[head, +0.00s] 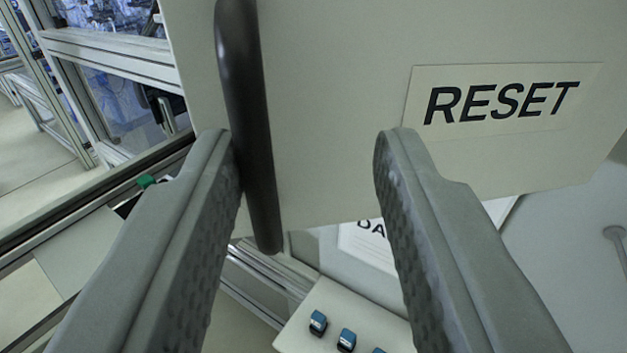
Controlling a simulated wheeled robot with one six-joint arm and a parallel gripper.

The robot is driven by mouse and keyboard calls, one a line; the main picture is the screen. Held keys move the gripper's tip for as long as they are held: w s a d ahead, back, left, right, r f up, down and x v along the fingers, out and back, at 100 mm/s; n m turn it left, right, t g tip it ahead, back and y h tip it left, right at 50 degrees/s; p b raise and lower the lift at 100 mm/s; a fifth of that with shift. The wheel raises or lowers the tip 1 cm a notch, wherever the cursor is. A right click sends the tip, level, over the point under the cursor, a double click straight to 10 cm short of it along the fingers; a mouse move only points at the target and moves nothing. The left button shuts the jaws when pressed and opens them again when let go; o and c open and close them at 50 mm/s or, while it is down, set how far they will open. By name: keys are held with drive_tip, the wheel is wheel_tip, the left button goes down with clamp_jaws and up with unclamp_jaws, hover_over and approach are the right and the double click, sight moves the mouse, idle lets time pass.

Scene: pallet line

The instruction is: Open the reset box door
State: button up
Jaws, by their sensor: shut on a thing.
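The reset box door (330,60) is a pale grey panel filling the upper middle and right. It bears a label reading RESET (500,100) and sits tilted in view. A dark, rounded bar handle (246,90) runs down its left side. My gripper (305,140) has one finger on each side of the handle's lower part and is shut on it. The handle lies against the left finger; a gap shows between it and the right finger. How far the door stands from its box cannot be told.
Below the door's lower edge are a partly hidden label starting "DA" (370,238) and a pale panel with several blue switches (318,322). Aluminium framing (120,55) stands at the left. Pale floor (35,135) shows at far left.

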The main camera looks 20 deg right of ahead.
drive_tip(key=v, duration=1.7)
drive_tip(key=shift+s, duration=0.15)
drive_tip(key=shift+r, duration=0.1)
drive_tip(key=w+d+r+y, duration=0.1)
drive_tip(key=w+d, duration=0.3)
drive_tip(key=w, duration=1)
drive_tip(key=shift+w+r+n, duration=0.35)
drive_tip(key=shift+r+n, duration=0.05)
drive_tip(key=shift+r, duration=0.3)
drive_tip(key=shift+c, duration=0.4)
clamp_jaws()
